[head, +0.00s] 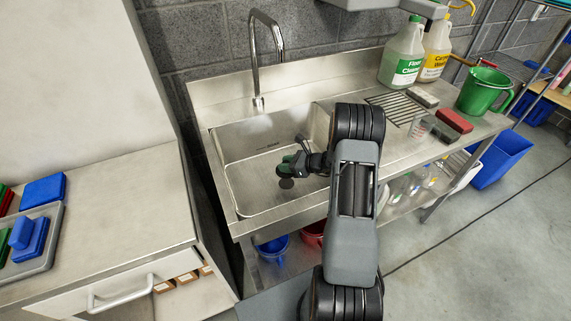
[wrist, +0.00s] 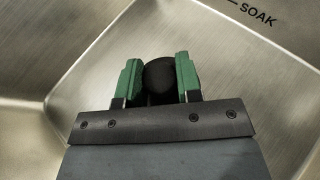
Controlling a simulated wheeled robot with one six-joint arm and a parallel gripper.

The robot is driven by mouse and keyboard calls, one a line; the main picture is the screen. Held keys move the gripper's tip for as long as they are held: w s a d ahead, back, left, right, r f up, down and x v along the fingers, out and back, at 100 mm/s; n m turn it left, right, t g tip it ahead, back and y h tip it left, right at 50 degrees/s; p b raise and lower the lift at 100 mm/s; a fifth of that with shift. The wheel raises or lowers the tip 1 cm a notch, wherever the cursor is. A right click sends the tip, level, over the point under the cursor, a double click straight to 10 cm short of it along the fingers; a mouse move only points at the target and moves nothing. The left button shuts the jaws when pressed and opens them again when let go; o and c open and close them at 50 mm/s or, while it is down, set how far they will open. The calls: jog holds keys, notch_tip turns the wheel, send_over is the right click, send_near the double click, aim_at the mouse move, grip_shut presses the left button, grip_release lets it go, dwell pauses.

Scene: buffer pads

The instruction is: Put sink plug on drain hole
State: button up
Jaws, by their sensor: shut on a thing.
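My gripper (head: 287,165) reaches into the metal sink basin (head: 248,191). In the wrist view, its two green-padded fingers (wrist: 158,80) are shut on a round black sink plug (wrist: 159,74). The plug shows between the fingers, with its lower part hidden by the gripper's body. In the head view, a dark round shape (head: 286,183) shows just under the fingers; I cannot tell whether it is the plug, its shadow or the drain hole. The drain hole cannot be made out for certain in either view.
A faucet (head: 258,60) stands behind the basin. The drainboard at the right holds a red sponge block (head: 454,121), a green bucket (head: 484,92) and cleaner jugs (head: 402,55). The basin walls surround my gripper. A counter with blue pads (head: 43,190) is at the left.

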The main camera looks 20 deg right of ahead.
jog(key=shift+f+b, duration=1.8)
jog(key=shift+f, duration=1.2)
jog(key=shift+f+b, duration=0.55)
jog(key=shift+f, duration=0.1)
jog(key=o, duration=1.1)
jog(key=shift+c, duration=0.2)
jog(key=shift+a, duration=0.1)
notch_tip(320, 180, up, 9)
jog(key=p, duration=0.6)
jog(key=shift+r, duration=0.2)
jog(key=s+a+r+m+t+h+p, duration=0.1)
jog(key=a+r+p, duration=0.3)
jog(key=r, duration=0.6)
jog(key=s+a+r+m+t+h+p, duration=0.2)
jog(key=a+r, duration=0.4)
jog(key=r, duration=0.4)
jog(key=shift+s+a+m+t+h+p, duration=0.3)
jog(key=shift+s+a+m+h+p, duration=0.15)
jog(key=shift+m+h+p, duration=0.6)
